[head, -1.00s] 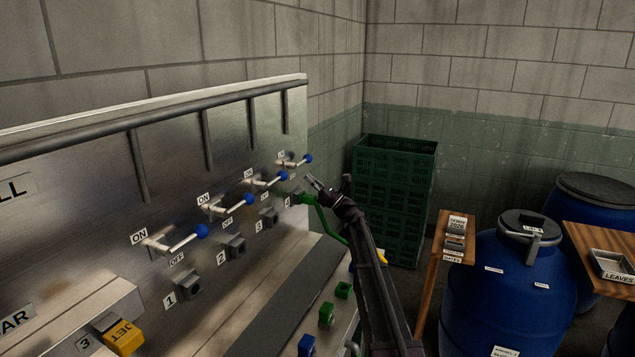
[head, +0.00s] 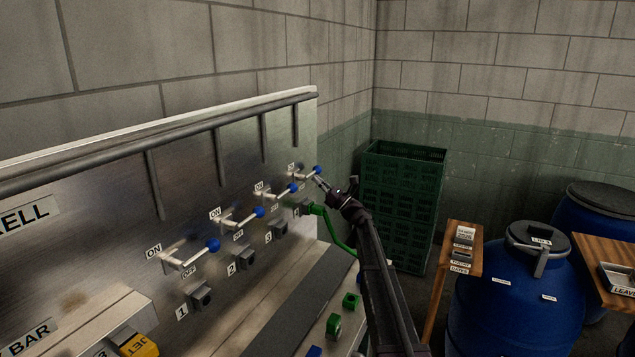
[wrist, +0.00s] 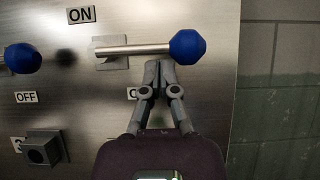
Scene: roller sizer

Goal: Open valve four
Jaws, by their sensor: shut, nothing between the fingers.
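Valve four is the farthest lever (head: 304,173) on the steel panel, with a blue knob (head: 318,170) at its right end. In the wrist view its grey handle (wrist: 135,49) lies nearly level, with the blue knob (wrist: 187,47) at the right and an ON label (wrist: 81,14) above left. My gripper (head: 319,181) is shut and empty. In the wrist view my gripper (wrist: 159,66) has its fingertips just below the handle, left of the knob; I cannot tell whether they touch it. My fingers partly hide the OFF label below.
Valve levers one (head: 192,256), two (head: 238,218) and three (head: 275,193) stand to the left along the panel. A green hose (head: 333,232) runs below my gripper. Green crates (head: 400,205) and a blue barrel (head: 515,300) stand to the right.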

